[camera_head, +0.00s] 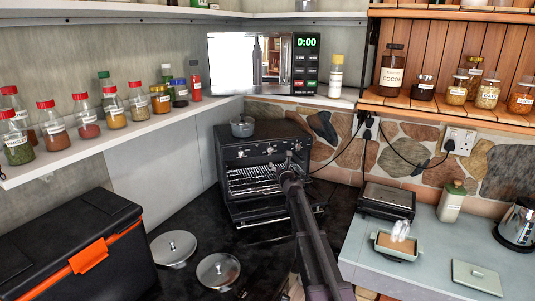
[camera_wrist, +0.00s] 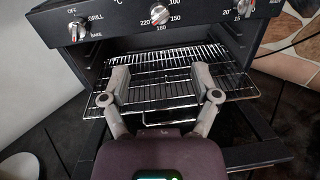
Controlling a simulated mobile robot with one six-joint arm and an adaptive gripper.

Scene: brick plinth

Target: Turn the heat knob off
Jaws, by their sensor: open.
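The black oven (camera_head: 265,142) stands in the corner with its front door (camera_wrist: 240,158) lowered. Its top panel carries three silver knobs. In the wrist view the left knob (camera_wrist: 77,27) has OFF, GRILL and BAKE marks. The middle knob (camera_wrist: 159,14) has a °C scale, and the right knob (camera_wrist: 245,6) has a scale with 15 and 20. My gripper (camera_wrist: 158,78) is open and empty, below the middle knob and in front of the wire rack (camera_wrist: 150,60). In the head view my gripper (camera_head: 289,163) is in front of the oven's right half.
A grey pot (camera_head: 242,126) sits on the oven.

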